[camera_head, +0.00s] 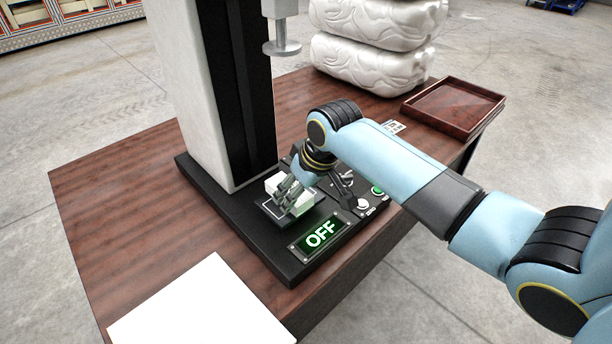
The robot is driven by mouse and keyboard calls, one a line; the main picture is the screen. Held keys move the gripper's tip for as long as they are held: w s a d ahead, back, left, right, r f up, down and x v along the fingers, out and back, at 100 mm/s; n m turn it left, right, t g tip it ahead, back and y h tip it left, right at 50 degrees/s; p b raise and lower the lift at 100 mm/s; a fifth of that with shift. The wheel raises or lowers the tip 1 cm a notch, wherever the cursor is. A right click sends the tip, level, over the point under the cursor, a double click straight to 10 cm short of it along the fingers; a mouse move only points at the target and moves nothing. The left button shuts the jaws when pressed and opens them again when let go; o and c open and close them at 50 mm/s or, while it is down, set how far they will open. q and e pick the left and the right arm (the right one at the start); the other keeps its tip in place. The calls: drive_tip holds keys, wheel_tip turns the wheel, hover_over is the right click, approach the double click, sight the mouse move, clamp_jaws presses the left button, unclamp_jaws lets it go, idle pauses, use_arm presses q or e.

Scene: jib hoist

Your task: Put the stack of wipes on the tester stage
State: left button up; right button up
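The stack of wipes (302,205) is a small white block low on the black base of the tester. It is at the tester stage (271,211), a small dark plate with a light outline, and looks to rest on it. My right gripper (287,203) is down at the stack, with its fingers against the white block. The fingers hide part of the stack, and whether they grip it is unclear. The tester's press head (283,47) hangs well above. My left gripper is out of view.
The tester's display (320,235) reads OFF; a white button (363,204) and green button (378,190) sit beside it. An empty brown tray (453,108) is at the right back. White wrapped bundles (372,65) stand behind. A white sheet (203,308) lies at the front left.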

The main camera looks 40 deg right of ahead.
drive_tip(key=v, duration=1)
drive_tip(key=shift+s+r+p, duration=0.25)
drive_tip(key=shift+r+p, duration=0.05)
drive_tip(key=shift+p, duration=0.1)
